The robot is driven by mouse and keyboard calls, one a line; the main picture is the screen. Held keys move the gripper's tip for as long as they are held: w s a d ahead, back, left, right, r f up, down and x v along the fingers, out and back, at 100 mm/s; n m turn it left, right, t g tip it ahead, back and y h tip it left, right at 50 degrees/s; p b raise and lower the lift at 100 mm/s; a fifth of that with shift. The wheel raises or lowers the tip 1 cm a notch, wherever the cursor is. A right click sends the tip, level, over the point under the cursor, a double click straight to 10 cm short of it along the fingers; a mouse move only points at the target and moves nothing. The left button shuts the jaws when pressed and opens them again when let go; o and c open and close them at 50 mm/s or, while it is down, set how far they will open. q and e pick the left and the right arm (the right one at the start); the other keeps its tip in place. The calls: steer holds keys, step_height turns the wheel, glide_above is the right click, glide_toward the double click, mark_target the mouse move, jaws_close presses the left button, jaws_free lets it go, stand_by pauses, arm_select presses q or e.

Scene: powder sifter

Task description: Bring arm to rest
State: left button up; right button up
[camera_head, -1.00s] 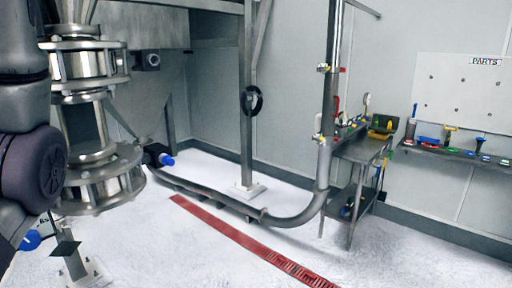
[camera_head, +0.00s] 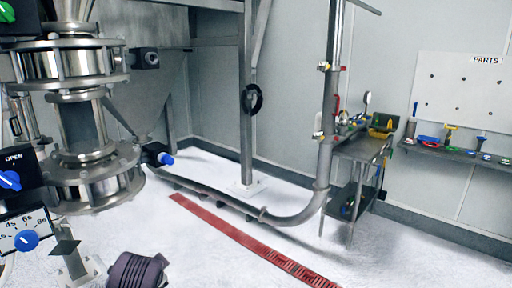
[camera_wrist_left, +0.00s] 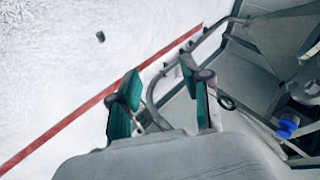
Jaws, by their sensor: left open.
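My left gripper (camera_wrist_left: 158,92) shows in the left wrist view with its two green-padded fingers apart and nothing between them. It hangs over the white floor and the red floor strip, clear of the equipment. In the head view only a dark, rounded part of my arm shows at the bottom edge, and the gripper itself is out of that picture. My right gripper is in neither view.
The steel sifter column (camera_head: 88,125) stands at the left, beside control panels with blue knobs (camera_head: 25,240). A parts board (camera_head: 462,92) hangs at right.

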arm_select(q)
steer(key=s+d+f+n+g+h, duration=0.1)
steer(key=s+f+n+g, duration=0.1)
steer(key=s+f, duration=0.6)
steer(key=s+d+f+n+g+h, duration=0.15)
steer(key=s+f, duration=0.25)
steer(key=s, duration=0.8)
steer(key=s+d+f+n+g+h, duration=0.15)
steer(key=s+f, duration=0.35)
steer(key=s, duration=0.6)
step_height(320, 180, down, 28)
steer(key=g+b, duration=0.1)
steer(key=b, duration=0.1)
steer(key=s+a+f+g+y+b, duration=0.1)
steer(key=s+a+f, duration=0.2)
steer(key=s+f, duration=1.4)
steer(key=shift+s+f+g, duration=0.3)
steer(key=shift+f, duration=0.25)
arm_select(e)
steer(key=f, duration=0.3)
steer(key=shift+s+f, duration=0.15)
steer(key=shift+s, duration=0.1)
arm_select(q)
steer(key=shift+a, duration=0.1)
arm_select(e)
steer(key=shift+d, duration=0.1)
